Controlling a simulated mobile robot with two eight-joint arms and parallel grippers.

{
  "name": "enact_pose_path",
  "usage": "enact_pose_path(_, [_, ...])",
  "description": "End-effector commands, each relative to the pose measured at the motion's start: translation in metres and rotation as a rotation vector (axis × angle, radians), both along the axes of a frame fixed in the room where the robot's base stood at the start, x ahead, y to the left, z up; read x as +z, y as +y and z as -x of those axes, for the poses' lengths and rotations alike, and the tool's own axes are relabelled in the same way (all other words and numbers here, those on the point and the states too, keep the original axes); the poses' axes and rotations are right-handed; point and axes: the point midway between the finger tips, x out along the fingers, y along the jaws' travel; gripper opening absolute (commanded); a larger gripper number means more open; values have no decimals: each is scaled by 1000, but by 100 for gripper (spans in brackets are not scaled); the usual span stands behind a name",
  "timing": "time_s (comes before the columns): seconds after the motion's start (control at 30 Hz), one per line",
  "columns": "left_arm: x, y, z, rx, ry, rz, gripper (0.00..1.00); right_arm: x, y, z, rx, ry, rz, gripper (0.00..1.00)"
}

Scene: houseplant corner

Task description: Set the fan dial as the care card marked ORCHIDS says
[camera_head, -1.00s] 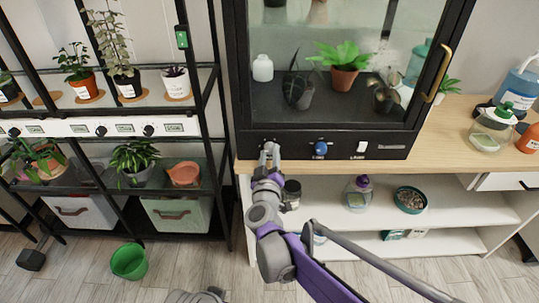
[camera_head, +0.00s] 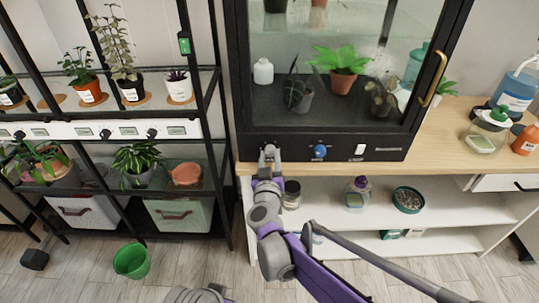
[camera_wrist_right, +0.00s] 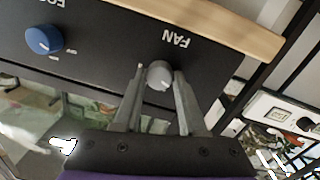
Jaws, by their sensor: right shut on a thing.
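The fan dial (camera_wrist_right: 159,74) is a round silver-grey knob under an upside-down FAN label in the right wrist view. A pale mark shows on its face near the lower right. My right gripper (camera_head: 269,152) is at the lower left of the black cabinet's front panel in the head view and covers the dial there. In the right wrist view, my right gripper's fingers (camera_wrist_right: 157,82) stand on either side of the dial, shut on it. I see no readable card marked ORCHIDS. My left gripper is not in view.
A blue knob (camera_head: 320,151) and a white switch (camera_head: 360,149) sit right of the gripper on the panel. The wooden counter edge (camera_head: 440,163) runs just below. A plant rack (camera_head: 216,110) stands at left, and a green bucket (camera_head: 131,261) is on the floor.

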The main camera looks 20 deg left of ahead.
Motion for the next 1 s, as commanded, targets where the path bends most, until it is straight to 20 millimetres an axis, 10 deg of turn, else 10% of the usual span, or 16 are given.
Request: enact_pose_path(1.0, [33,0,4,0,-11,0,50,1,0,0,-1,267,-927,0])
